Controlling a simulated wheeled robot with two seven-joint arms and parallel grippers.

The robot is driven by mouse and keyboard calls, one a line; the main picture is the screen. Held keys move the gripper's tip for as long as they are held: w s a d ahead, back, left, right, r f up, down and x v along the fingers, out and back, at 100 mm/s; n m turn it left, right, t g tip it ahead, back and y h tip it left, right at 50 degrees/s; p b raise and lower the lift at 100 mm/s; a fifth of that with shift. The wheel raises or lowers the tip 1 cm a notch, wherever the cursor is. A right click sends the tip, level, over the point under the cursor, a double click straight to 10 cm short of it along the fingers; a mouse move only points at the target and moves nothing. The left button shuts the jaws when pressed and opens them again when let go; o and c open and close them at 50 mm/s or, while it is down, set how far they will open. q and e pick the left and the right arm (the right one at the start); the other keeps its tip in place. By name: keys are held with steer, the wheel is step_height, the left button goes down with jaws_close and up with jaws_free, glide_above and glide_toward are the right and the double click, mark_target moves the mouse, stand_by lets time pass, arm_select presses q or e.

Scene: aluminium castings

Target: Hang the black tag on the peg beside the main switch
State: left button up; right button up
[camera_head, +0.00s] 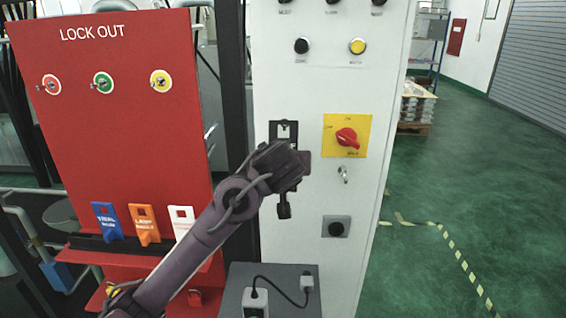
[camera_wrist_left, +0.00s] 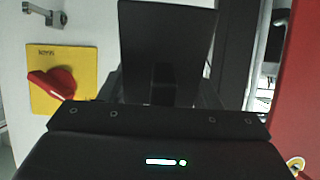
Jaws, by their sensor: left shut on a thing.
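My left gripper (camera_head: 290,166) is shut on the black tag (camera_head: 274,131), in front of the white cabinet. The tag's holed upper end shows above the gripper, left of the main switch (camera_head: 347,138), a red knob on a yellow plate. A small dark shape shows at the hole, but I cannot tell whether the peg passes through it. The gripper hides the tag's middle. In the left wrist view the tag (camera_wrist_left: 165,45) is a broad dark plate beyond the gripper, with the main switch (camera_wrist_left: 52,84) to its left. My right gripper is not in view.
A red lockout board (camera_head: 120,150) stands at left, with blue (camera_head: 106,222), orange (camera_head: 144,225) and white (camera_head: 181,222) tags on its ledge. A key switch (camera_head: 344,174) and a black button (camera_head: 336,228) are below the main switch. A grey box (camera_head: 270,280) stands below.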

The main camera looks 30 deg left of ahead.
arm_select(q)
steer(key=shift+r+b+x, duration=0.15)
steer(key=shift+b+x, duration=0.05)
steer(key=shift+x, duration=0.95)
steer(key=shift+r+b+x, duration=0.1)
steer(key=shift+b+x, duration=0.1)
steer(key=shift+x, duration=0.9)
steer(key=shift+w+a, duration=0.1)
steer(key=shift+w, duration=0.05)
steer(key=o, duration=1.1)
steer(key=shift+c, duration=0.2)
